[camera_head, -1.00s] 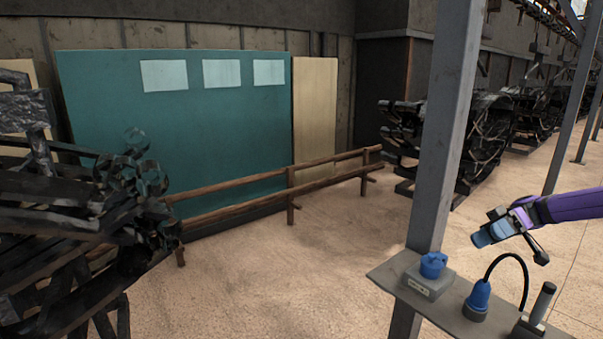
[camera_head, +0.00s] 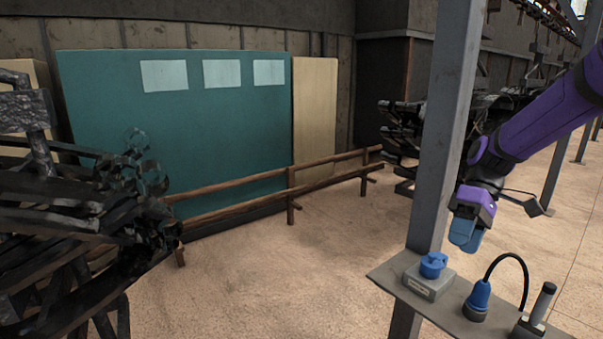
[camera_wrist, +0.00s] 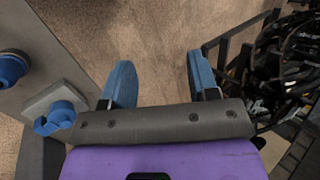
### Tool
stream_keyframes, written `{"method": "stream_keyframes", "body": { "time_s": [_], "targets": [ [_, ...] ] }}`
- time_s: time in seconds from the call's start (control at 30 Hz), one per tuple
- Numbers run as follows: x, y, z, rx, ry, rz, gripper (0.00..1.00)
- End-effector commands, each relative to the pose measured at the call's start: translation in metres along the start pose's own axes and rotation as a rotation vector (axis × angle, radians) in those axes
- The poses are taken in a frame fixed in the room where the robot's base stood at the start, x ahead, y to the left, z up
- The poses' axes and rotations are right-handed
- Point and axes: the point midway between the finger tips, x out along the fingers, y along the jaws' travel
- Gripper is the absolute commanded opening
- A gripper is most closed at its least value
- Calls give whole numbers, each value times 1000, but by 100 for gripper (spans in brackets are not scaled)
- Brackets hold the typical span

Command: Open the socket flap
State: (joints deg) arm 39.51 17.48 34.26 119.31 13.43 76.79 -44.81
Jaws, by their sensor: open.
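The socket (camera_head: 427,284) is a light grey box on the grey shelf. Its blue round flap (camera_head: 433,264) is on top and looks closed. The socket box also shows at the left in the wrist view (camera_wrist: 62,98), with its blue flap (camera_wrist: 54,120) partly at the gripper body's side. My gripper (camera_head: 467,237) has blue fingers and is above and right of the socket, apart from it. In the wrist view my gripper (camera_wrist: 160,85) is open and empty, with bare floor between the fingers.
The shelf (camera_head: 385,278) is fixed by a grey post (camera_head: 447,130) close to the socket. A wooden rail (camera_head: 330,175) and dark racks stand behind.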

Motion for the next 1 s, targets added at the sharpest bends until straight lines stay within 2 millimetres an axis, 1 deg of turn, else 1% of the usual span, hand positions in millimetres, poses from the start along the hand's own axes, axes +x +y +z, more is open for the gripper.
{"method": "stream_keyframes", "body": {
  "time_s": [0.03,0.27,0.47,0.7,1.0],
  "targets": [
    [0,-11,4,27,-5,57,55],
    [-4,-49,26,160,31,282,55],
    [-8,-81,50,254,117,452,55],
    [-12,-117,85,340,282,612,55],
    [-10,-152,133,408,551,714,55]
  ]
}}
